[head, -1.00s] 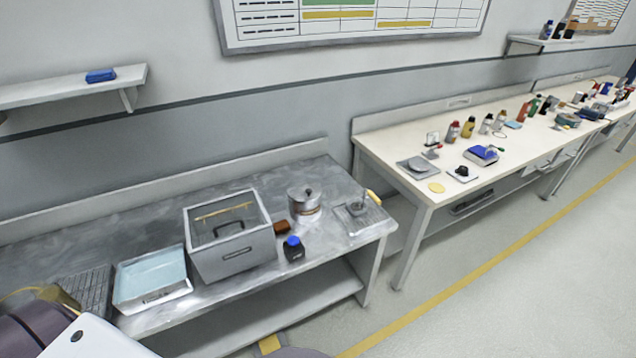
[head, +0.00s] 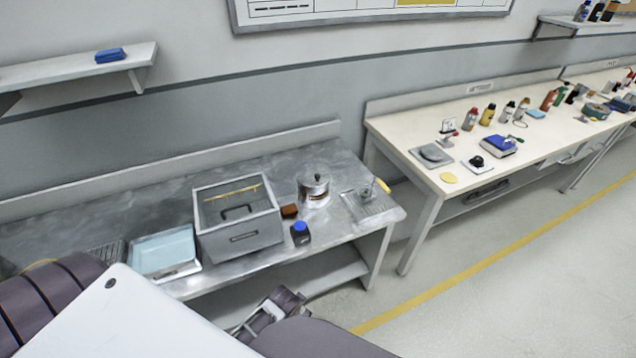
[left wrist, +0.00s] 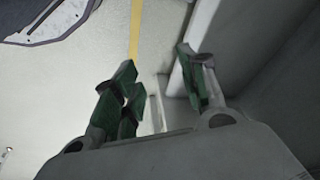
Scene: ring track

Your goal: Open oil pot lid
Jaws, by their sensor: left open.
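The oil pot (head: 313,191) is a round steel pot on the metal bench in the head view. Its lid (head: 314,180) with a small dark knob sits on top and looks closed. My left gripper (left wrist: 156,65) is open in the left wrist view, with green-padded fingers spread and nothing between them. Floor and a grey bench-like surface show beyond the fingers; the pot is not in that view. Parts of my arms fill the bottom left and bottom middle of the head view, apart from the pot. My right gripper cannot be made out.
A light-blue tray (head: 165,252) is at the left. Bare bench lies behind the box.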

